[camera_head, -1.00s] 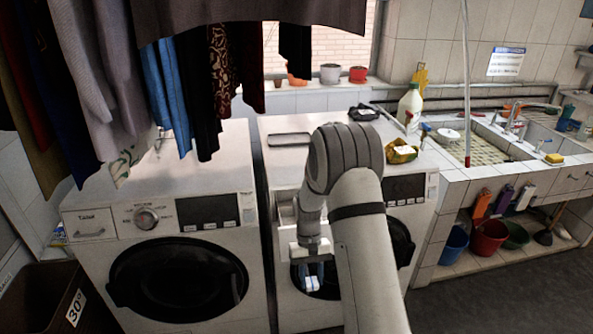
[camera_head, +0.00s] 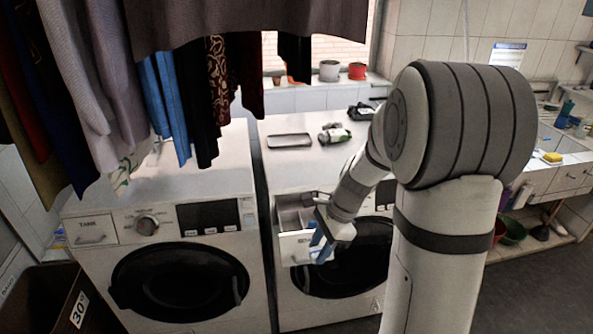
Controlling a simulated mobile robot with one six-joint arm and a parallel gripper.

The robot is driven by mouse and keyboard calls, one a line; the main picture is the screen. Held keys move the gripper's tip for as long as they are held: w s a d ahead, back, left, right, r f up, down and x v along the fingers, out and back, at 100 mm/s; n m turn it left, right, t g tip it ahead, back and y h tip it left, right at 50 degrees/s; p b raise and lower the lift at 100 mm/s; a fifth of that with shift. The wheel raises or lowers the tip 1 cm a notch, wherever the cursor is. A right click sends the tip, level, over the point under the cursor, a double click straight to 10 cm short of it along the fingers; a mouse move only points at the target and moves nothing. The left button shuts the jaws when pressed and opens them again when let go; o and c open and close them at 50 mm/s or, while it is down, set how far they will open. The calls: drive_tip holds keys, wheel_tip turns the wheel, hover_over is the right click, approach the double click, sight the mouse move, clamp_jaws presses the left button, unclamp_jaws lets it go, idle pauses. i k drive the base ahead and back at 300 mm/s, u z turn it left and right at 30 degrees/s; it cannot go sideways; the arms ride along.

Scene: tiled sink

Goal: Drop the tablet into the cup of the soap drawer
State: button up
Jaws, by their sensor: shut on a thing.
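The soap drawer (camera_head: 294,217) stands pulled out of the right washing machine, with its grey compartments showing from above and its white front (camera_head: 293,247) facing me. My gripper (camera_head: 322,246) is just right of the drawer front, tilted down, its blue tips low beside it. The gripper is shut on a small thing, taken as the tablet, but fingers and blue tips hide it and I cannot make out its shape. The cup inside the drawer is too small to tell apart from the compartments.
A second washing machine (camera_head: 160,180) stands left. Hanging clothes (camera_head: 190,90) fill the upper left. The right machine's round door (camera_head: 350,262) is below the gripper.

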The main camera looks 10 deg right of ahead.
sight(289, 227)
drive_tip(key=i, duration=0.85)
